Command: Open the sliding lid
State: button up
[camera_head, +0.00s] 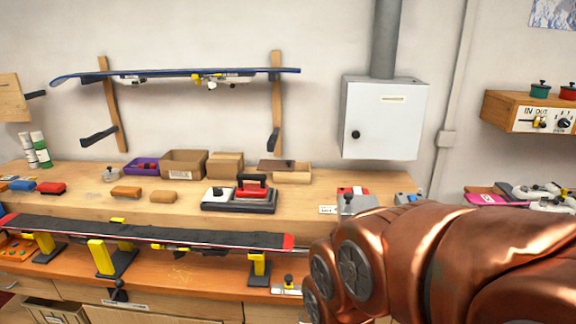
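A small light wooden box (293,177) stands at the back of the bench, right of centre. A thin brown lid (272,164) lies over its top and sticks out past the box on the left. A small dark knob seems to stand on the lid's right part. It is too small to tell how far the lid covers the box. My copper-coloured arm fills the lower right of the view, well to the right of and nearer than the box. My gripper is not in view.
Cardboard boxes (184,163) stand left of the lidded box. A red-handled iron (252,188) sits on a dark base in front. A snowboard or ski (150,233) lies on yellow-topped supports along the front. A grey wall cabinet (386,117) hangs at right.

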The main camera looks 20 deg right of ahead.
aim_at(283, 166)
jog(key=u, duration=0.35)
jog(key=i, duration=1.2)
jog(key=u, duration=0.1)
